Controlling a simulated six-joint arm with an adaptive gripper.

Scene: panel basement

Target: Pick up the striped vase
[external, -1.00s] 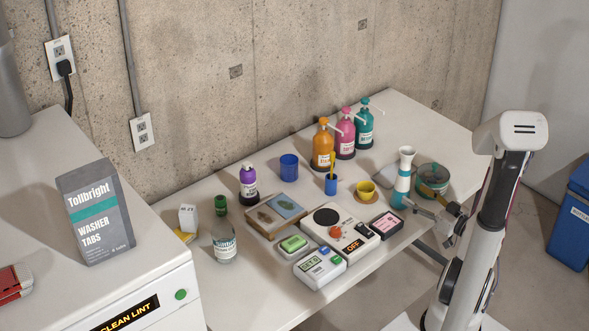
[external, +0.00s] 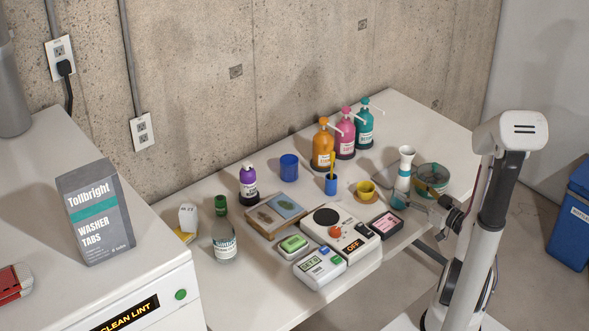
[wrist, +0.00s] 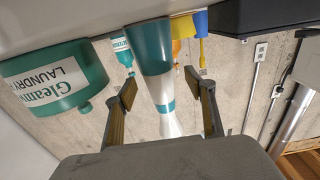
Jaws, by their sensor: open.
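The striped vase (external: 407,157) stands upright on the white table, white and teal with a flared white top. In the external view my gripper (external: 404,190) is at its lower body and hides part of it. In the wrist view the picture is upside down, and the vase (wrist: 153,48) shows between the two fingers of my open gripper (wrist: 162,82). One finger is on each side, with a visible gap to the vase. I cannot tell exactly how far the fingertips reach past it.
A teal-lidded laundry tub (wrist: 55,78) stands close beside the vase, near one finger. Pump bottles (external: 345,137) stand behind. The table's front edge is near my arm.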

